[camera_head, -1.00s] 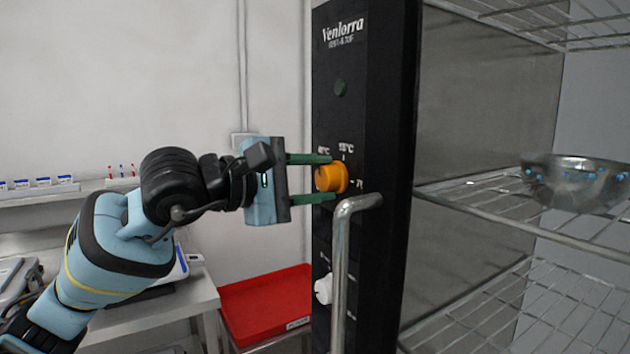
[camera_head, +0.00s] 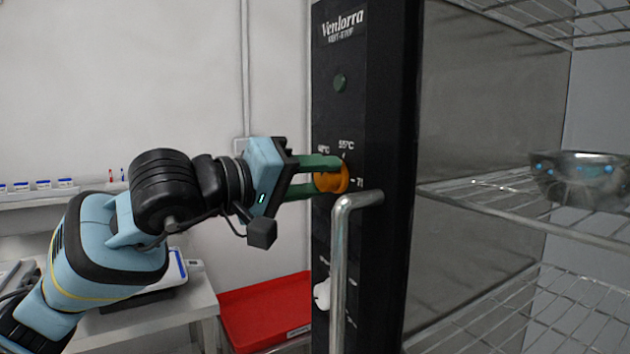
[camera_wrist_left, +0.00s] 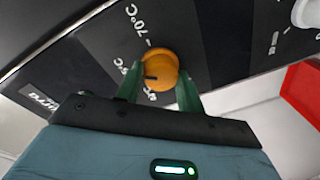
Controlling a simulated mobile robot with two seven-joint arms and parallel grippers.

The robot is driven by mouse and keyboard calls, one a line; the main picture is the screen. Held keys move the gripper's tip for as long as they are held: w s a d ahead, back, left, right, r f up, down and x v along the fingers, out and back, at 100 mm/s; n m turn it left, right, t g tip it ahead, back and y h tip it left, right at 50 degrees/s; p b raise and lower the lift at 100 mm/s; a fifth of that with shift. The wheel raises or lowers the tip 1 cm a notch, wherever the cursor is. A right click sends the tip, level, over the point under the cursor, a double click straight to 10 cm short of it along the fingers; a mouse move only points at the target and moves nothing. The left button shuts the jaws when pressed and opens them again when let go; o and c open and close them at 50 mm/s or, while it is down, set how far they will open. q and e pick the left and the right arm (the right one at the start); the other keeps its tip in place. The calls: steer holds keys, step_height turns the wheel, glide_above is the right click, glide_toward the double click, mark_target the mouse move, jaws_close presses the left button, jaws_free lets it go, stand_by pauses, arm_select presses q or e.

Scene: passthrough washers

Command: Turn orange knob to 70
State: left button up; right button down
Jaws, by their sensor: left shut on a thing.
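The orange knob (camera_head: 333,179) sits on the black control panel (camera_head: 362,100) of the cabinet. My left gripper (camera_head: 325,176) comes in from the left with its green fingers on either side of the knob and is shut on it. In the left wrist view the knob (camera_wrist_left: 160,68) is between the fingertips. A dark pointer mark on its face points roughly left, toward the partly hidden middle label and not at the "70°C" label (camera_wrist_left: 134,26). In the head view the "55°C" label (camera_head: 346,145) stands above the knob. My right gripper is not in view.
A metal door handle (camera_head: 341,270) stands just below and right of the knob. A white knob (camera_head: 322,294) is lower on the panel. Wire shelves with a metal bowl (camera_head: 585,178) are at right. A red tray (camera_head: 265,310) is below left.

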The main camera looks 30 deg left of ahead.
arm_select(q)
steer(key=m, duration=0.6)
steer(key=shift+t+b, duration=0.3)
steer(key=shift+b, duration=0.1)
steer(key=m, duration=0.4)
steer(key=shift+m, duration=0.3)
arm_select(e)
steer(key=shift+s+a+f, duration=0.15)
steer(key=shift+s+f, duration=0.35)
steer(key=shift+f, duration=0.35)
arm_select(q)
steer(key=shift+m, duration=0.3)
steer(key=o, duration=0.6)
steer(key=shift+c, duration=0.2)
steer(key=o, duration=0.4)
steer(key=shift+w+d+h, duration=0.1)
steer(key=shift+h, duration=0.2)
